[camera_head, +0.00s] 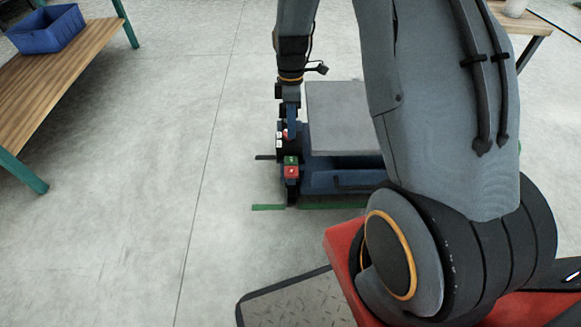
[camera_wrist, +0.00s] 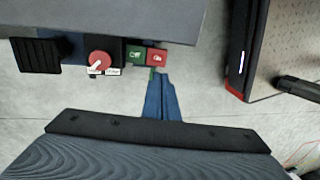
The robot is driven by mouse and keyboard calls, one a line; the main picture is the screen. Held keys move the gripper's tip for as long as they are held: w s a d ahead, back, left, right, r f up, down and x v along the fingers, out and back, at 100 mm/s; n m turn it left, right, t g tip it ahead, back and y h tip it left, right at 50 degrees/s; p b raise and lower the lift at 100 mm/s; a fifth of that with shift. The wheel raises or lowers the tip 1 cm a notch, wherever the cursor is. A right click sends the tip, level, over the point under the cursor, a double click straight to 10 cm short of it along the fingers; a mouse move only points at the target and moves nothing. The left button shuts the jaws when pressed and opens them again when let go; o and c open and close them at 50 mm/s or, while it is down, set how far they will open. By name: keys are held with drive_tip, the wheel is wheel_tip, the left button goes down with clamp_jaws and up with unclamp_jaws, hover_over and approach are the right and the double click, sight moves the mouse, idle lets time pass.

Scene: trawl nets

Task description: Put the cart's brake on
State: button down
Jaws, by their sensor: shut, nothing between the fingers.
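The cart (camera_head: 345,172) is a low blue frame with a flat grey top (camera_head: 340,105), standing on the floor. At its left end sit a green pad (camera_head: 291,160) and a red pad (camera_head: 292,171). They also show side by side in the wrist view, the green pad (camera_wrist: 138,55) left of the red pad (camera_wrist: 157,57). A red round knob (camera_wrist: 97,63) with white labels is left of them. My gripper (camera_head: 291,134) points down at this end, shut and empty. In the wrist view its blue fingers (camera_wrist: 158,80) end just below the pads; contact cannot be told.
A black pedal-like block (camera_wrist: 38,55) is at the cart's edge. Green floor marks (camera_head: 268,207) lie beside the cart. A wooden bench (camera_head: 60,75) with a blue bin (camera_head: 48,30) stands at left. The floor between bench and cart is clear.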

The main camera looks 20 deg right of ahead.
sight(291, 172)
drive_tip(key=b+x, duration=0.6)
drive_tip(key=x, duration=0.8)
drive_tip(key=shift+s, duration=0.1)
